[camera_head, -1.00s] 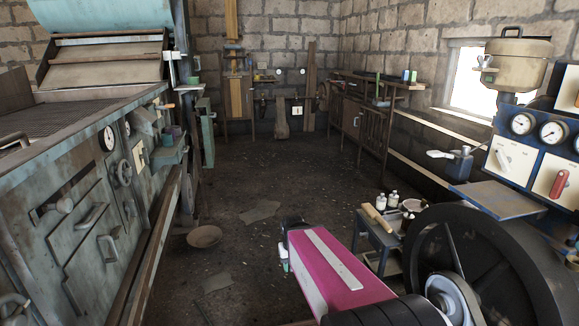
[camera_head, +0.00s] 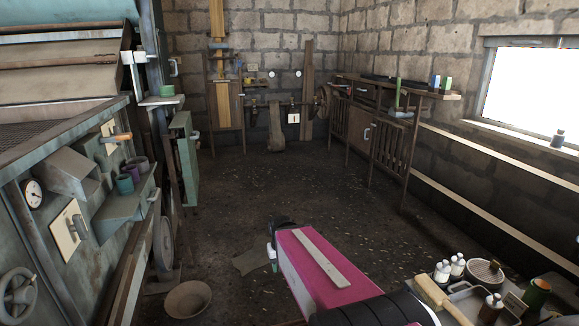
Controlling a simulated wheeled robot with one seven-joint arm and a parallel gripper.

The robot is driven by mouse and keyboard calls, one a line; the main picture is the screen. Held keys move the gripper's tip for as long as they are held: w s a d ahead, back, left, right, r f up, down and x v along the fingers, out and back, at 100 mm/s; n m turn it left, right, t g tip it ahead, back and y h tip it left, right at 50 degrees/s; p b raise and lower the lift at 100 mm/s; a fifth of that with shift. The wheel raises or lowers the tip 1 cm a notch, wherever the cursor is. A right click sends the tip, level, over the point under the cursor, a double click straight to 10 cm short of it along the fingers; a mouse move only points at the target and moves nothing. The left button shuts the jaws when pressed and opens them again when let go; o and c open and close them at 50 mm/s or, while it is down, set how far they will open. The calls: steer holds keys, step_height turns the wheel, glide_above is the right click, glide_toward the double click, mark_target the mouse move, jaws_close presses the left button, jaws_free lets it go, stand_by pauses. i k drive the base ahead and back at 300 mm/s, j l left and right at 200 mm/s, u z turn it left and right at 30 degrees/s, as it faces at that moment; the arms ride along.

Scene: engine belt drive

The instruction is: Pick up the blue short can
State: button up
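I cannot single out the blue short can with certainty. A small blue container (camera_head: 436,82) stands upright on the far right wooden bench, close beside a green one (camera_head: 447,84); its exact shape is too small to tell. A short teal can (camera_head: 124,184) sits on the machine's ledge at left, next to a purple can (camera_head: 138,165). My gripper (camera_head: 272,256) is at the end of my magenta arm, low in the centre. It is mostly hidden behind the arm, and its fingers are not clear. It is well apart from all these containers.
The wooden bench (camera_head: 362,130) stands along the right wall. The large machine (camera_head: 75,145) lines the left side. A bowl (camera_head: 188,300) lies on the floor at lower left. A tray of bottles and a brush (camera_head: 440,300) is at lower right. The middle floor is clear.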

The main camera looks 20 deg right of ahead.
mark_target(557, 140)
steer(key=i+z, duration=0.15)
steer(key=i, duration=0.4)
steer(key=i+j+z, duration=0.1)
steer(key=i, duration=0.45)
steer(key=i+j+z, duration=0.15)
steer(key=i, duration=0.4)
steer(key=i+l+z, duration=0.1)
steer(key=i+z, duration=0.15)
steer(key=z, duration=0.15)
steer(key=i+z, duration=0.2)
steer(key=z, duration=0.25)
steer(key=i+j+z, duration=0.1)
steer(key=i+z, duration=0.15)
steer(key=z, duration=0.15)
steer(key=i+j+z, duration=0.15)
steer(key=z, duration=0.3)
steer(key=i+z, duration=0.3)
steer(key=z, duration=0.15)
steer(key=i+j+z, duration=0.15)
steer(key=i+z, duration=0.15)
steer(key=z, duration=0.2)
steer(key=i+j+z, duration=0.25)
steer(key=z, duration=0.2)
